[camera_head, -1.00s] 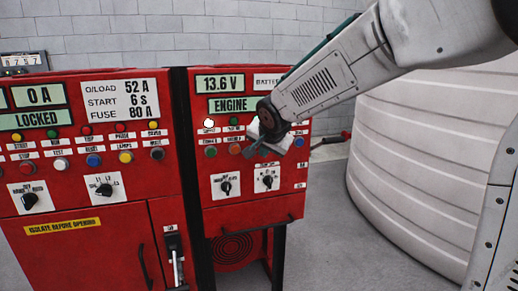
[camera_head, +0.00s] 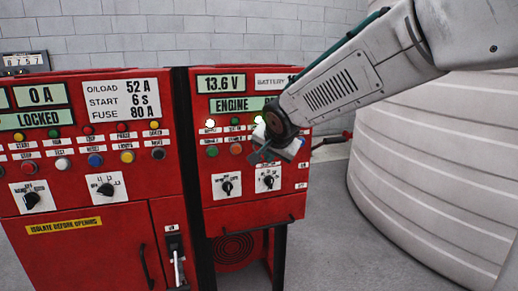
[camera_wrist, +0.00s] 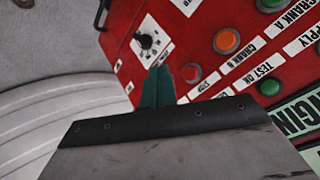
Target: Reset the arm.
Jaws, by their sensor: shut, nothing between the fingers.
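My gripper (camera_head: 262,154) is at the end of my white arm, in front of the right red control panel (camera_head: 255,218). In the head view it overlaps the panel's right-hand buttons and hides some of them. In the wrist view my gripper's green fingers (camera_wrist: 158,86) are together and empty. They point toward the panel face near a black rotary switch (camera_wrist: 146,41) and a red button (camera_wrist: 191,73). I cannot tell the exact gap to the panel.
The left red cabinet (camera_head: 90,250) stands beside the right panel, with buttons, rotary switches and a lever handle (camera_head: 177,262). A large white ribbed tank (camera_head: 430,170) stands at the right. Grey floor (camera_head: 325,240) is open between panel and tank.

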